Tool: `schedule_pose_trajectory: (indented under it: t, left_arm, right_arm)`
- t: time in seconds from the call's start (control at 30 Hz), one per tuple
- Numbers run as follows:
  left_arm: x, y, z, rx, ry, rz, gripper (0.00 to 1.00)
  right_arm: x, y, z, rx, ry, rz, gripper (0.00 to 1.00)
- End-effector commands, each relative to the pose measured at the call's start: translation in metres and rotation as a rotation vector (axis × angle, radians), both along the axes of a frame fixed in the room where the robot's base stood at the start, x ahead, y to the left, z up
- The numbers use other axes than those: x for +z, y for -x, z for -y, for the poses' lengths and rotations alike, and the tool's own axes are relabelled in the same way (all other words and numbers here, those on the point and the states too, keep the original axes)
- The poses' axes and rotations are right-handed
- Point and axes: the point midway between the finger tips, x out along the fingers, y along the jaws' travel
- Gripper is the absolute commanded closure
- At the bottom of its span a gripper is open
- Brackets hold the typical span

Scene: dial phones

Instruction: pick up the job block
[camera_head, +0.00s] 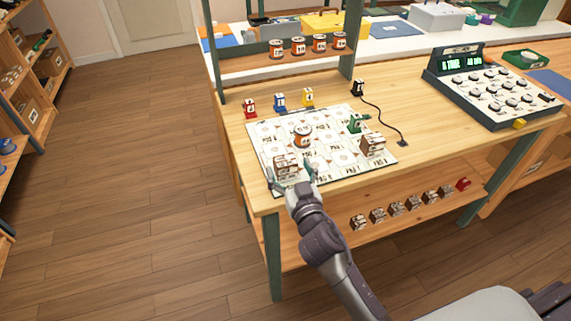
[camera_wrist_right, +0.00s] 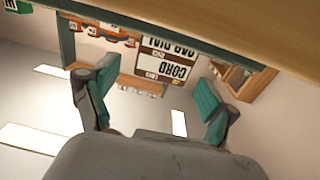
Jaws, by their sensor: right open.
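A wooden block with white printed labels, which I take as the job block (camera_head: 286,162), stands on the near left part of the white printed mat (camera_head: 343,179). In the right wrist view, which is upside down, the block (camera_wrist_right: 166,68) shows "CORD" and "DIAL" lettering. My right gripper (camera_head: 291,173) is open at the mat's near edge, its fingers spread on the near side of the block. In the wrist view the block appears between the open fingers (camera_wrist_right: 145,87), with no grip on it. My left gripper is not in view.
A similar block (camera_head: 373,144), a round orange-banded piece (camera_head: 303,134) and a green piece (camera_head: 355,123) stand on the mat. A dial console (camera_head: 490,88) is at right. Several blocks sit on the lower shelf.

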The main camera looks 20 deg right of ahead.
Motion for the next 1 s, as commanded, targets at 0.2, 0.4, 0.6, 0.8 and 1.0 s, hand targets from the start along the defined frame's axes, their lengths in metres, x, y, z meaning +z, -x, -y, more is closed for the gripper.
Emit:
schedule_pose_trajectory:
  t: [0.2, 0.4, 0.6, 0.8, 1.0]
  left_arm:
    - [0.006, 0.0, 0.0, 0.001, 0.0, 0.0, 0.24]
    - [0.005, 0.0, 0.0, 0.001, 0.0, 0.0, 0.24]
    - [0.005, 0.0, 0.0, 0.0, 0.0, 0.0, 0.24]
    - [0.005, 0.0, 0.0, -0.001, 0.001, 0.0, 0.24]
    - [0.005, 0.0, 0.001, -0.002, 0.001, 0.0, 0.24]
  right_arm:
    - [0.003, -0.028, 0.0, 0.001, 0.001, 0.001, 0.15]
    - [0.001, -0.03, 0.0, 0.001, 0.0, -0.001, 0.15]
    - [0.001, -0.03, 0.0, 0.001, -0.001, 0.0, 0.36]
    - [0.002, -0.03, 0.0, 0.001, -0.001, 0.0, 0.7]
    - [0.002, -0.03, 0.0, 0.001, -0.001, 0.0, 0.8]
